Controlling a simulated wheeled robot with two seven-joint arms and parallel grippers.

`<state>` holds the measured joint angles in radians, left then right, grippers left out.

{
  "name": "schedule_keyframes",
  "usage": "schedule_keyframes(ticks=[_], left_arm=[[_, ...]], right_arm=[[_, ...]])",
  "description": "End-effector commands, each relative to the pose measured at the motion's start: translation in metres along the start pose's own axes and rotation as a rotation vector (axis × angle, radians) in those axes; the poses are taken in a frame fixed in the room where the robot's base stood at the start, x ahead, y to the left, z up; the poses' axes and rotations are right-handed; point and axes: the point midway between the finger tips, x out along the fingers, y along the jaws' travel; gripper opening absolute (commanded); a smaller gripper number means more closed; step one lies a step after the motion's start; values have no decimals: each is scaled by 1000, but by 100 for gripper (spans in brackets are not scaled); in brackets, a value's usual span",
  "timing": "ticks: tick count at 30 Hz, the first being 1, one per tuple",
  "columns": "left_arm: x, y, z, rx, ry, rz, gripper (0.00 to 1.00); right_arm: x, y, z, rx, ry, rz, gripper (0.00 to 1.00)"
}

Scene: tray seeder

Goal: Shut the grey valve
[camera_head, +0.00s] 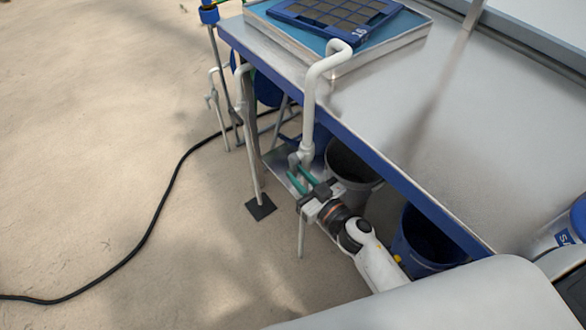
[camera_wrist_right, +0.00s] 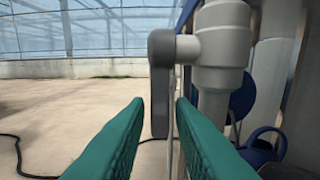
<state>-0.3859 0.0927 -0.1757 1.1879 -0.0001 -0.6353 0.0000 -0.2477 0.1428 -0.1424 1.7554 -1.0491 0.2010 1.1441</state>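The grey valve (camera_head: 295,158) sits low on the white pipe (camera_head: 308,105) that comes down from the table's front edge. In the right wrist view its light grey body (camera_wrist_right: 222,47) joins a darker grey lever (camera_wrist_right: 160,85), which hangs straight down beside it. My right gripper (camera_head: 303,180) is just below the valve in the head view. Its two green fingers are apart, one on each side of the lever in the wrist view (camera_wrist_right: 160,100). A narrow gap shows on both sides, and I cannot tell how deep the lever sits between them. My left gripper is out of view.
The metal table (camera_head: 455,115) with its blue edge runs above my right arm. A blue watering can (camera_wrist_right: 262,148) is behind the valve. A black hose (camera_head: 165,195) crosses open floor at left.

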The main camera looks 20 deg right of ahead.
Motion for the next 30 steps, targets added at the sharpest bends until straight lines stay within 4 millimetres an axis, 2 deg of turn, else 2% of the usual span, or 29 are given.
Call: schedule_keyframes(ticks=[3,6,16,17,21,30], left_arm=[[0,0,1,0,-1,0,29],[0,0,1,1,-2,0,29],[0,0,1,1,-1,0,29],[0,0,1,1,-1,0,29],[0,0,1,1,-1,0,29],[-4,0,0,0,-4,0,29]], right_arm=[[16,0,0,0,-1,0,22],[24,0,0,0,0,-1,22],[27,0,-1,0,1,-1,22],[27,0,-1,0,1,-1,20],[27,0,-1,0,1,-1,0],[27,0,1,1,9,0,0]])
